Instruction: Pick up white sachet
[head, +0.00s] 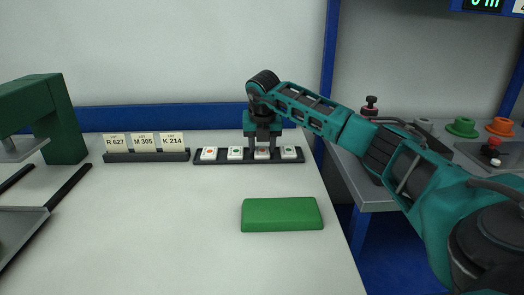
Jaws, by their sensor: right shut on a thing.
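A dark tray (248,162) at the back of the table holds a row of small white sachets with coloured dots. My right gripper (262,146) points down at the tray and is shut on the white sachet (262,155) with a reddish mark, third from the left. This sachet is still at tray level, partly hidden by the fingers; I cannot tell whether it touches the tray. The other white sachets show to its left (209,153), (235,153) and right (288,153). My left gripper is not in view.
A green block (282,214) lies on the table in front of the tray. A dark card holder (146,156) with labelled cards stands left of the tray. A green machine (58,125) is at the far left. A grey side bench (370,185) stands right. The front middle table is clear.

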